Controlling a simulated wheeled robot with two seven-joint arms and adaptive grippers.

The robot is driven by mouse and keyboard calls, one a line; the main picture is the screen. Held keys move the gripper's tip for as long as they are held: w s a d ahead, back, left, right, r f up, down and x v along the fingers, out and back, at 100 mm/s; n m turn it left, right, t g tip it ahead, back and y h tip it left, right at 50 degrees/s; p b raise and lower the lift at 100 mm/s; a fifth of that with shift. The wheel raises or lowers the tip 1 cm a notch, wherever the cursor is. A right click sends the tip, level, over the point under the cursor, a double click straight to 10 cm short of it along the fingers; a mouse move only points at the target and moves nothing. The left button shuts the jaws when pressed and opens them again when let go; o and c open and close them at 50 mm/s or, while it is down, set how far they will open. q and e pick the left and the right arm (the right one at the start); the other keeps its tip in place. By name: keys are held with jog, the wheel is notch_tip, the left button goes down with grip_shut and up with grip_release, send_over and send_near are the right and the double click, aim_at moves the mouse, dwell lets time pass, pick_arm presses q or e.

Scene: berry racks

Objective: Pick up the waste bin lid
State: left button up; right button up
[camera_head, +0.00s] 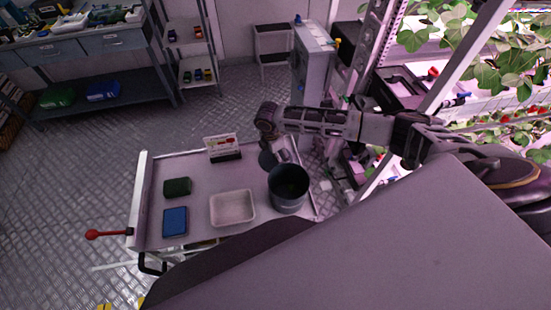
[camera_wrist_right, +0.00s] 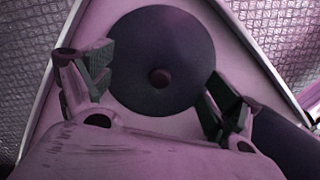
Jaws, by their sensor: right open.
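The waste bin lid (camera_wrist_right: 165,35) is a dark round disc with a small knob (camera_wrist_right: 160,78) at its centre, lying on the cart top in the right wrist view. My right gripper (camera_wrist_right: 160,80) is open above it, with one finger at each side of the disc and the knob between them. In the head view my right gripper (camera_head: 267,146) points down over the back right of the cart and largely hides the lid. The dark, open waste bin (camera_head: 288,189) stands just in front of it. My left gripper is out of view.
The cart (camera_head: 150,205) also holds a white tray (camera_head: 233,221), a blue item (camera_head: 175,221), a dark green item (camera_head: 177,187) and a small sign (camera_head: 222,145). Plant racks (camera_head: 460,60) stand close at the right. Open floor lies left of the cart.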

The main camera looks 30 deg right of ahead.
jog(key=c, duration=1.4)
jog(key=shift+s, duration=0.15)
grip_shut()
jog(key=shift+f, duration=0.1)
jog(key=shift+s, duration=0.1)
notch_tip(320, 180, up, 10)
jog(key=shift+w+b, duration=0.25)
jog(key=shift+b, duration=0.2)
jog(key=shift+r, duration=0.2)
